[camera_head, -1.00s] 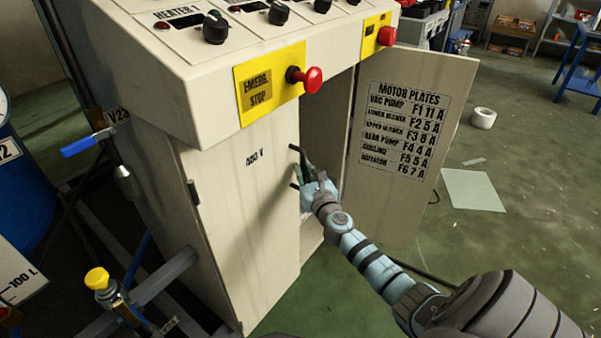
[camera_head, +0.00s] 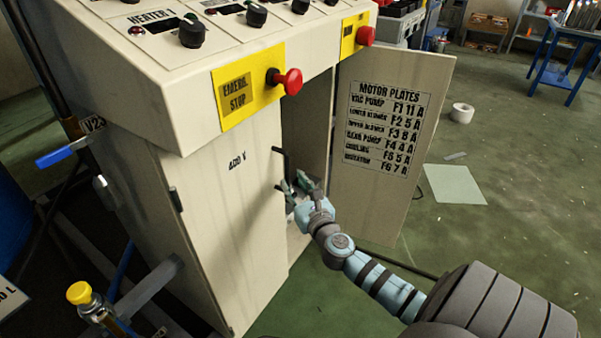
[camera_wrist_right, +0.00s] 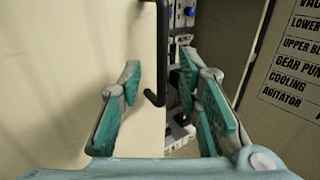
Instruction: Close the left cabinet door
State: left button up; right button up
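The left cabinet door (camera_head: 225,205) is the pale panel marked 400 V, with a dark opening along its right edge. Its black bar handle (camera_head: 284,165) sits near that edge; it also shows in the right wrist view (camera_wrist_right: 161,55). My right gripper (camera_head: 298,186) is just below and right of the handle. In the right wrist view its teal-padded fingers (camera_wrist_right: 160,82) are spread, with the handle's lower end between them in the picture. I see no finger closed on the handle. My left gripper is out of view.
The right cabinet door (camera_head: 385,200), lettered MOTOR PLATES, stands swung open to the right. The control panel with a red emergency stop button (camera_head: 292,82) overhangs the doors. A yellow-capped valve (camera_head: 80,293) is at lower left.

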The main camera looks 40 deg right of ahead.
jog(key=v, duration=0.5)
jog(key=shift+s+a, duration=0.1)
jog(key=shift+s, duration=0.1)
